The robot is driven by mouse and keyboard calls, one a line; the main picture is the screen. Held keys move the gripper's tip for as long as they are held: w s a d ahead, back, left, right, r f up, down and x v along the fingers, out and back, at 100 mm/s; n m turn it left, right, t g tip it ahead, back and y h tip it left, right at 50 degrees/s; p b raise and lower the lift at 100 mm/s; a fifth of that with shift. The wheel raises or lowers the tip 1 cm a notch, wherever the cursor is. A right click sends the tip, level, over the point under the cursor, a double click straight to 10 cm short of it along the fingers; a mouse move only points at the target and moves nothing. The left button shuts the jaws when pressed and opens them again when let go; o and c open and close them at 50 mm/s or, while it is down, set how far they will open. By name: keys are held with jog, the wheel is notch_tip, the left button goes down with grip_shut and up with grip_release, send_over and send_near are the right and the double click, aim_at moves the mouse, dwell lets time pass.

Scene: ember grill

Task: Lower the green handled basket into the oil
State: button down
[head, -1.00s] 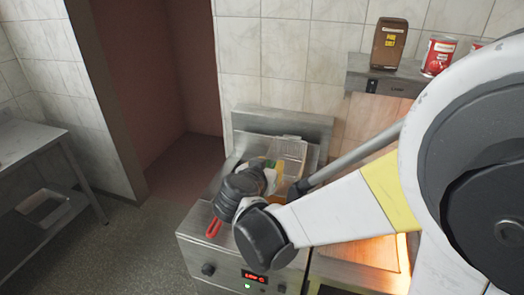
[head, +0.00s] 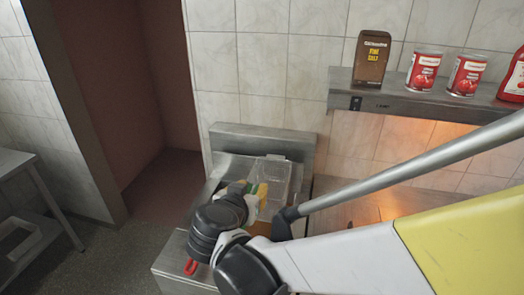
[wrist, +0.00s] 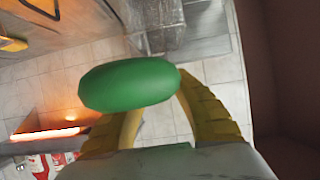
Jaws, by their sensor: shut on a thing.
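The green handle (wrist: 130,85) fills the middle of the wrist view, between the yellow fingers of my gripper (wrist: 155,108), which is shut on it. In the head view, my gripper (head: 256,190) shows as a small yellow and green patch beside the pale wire basket (head: 273,178). The basket is at the back of the steel fryer (head: 182,278), in front of its raised back panel (head: 262,145). An amber patch, perhaps oil, shows below the basket. My arm hides most of the fryer top, so the basket's depth in the oil cannot be told.
A red handle (head: 190,267) pokes out at the fryer's front left. A shelf (head: 430,102) at the right holds a brown salt box (head: 371,58), red cans (head: 424,70) and a red bottle (head: 513,78). A glowing grill lies below it. Open floor is on the left.

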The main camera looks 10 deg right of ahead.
jog(key=f+b, duration=0.9)
jog(key=f, duration=0.2)
jog(key=f+b, duration=1)
jog(key=f, duration=0.2)
jog(key=shift+s+a, duration=0.1)
jog(key=shift+a, duration=0.1)
jog(key=shift+f+b, duration=0.5)
jog(key=c, duration=1.4)
grip_release()
jog(key=shift+c, duration=0.2)
jog(key=o, duration=0.3)
jog(key=shift+o, duration=0.2)
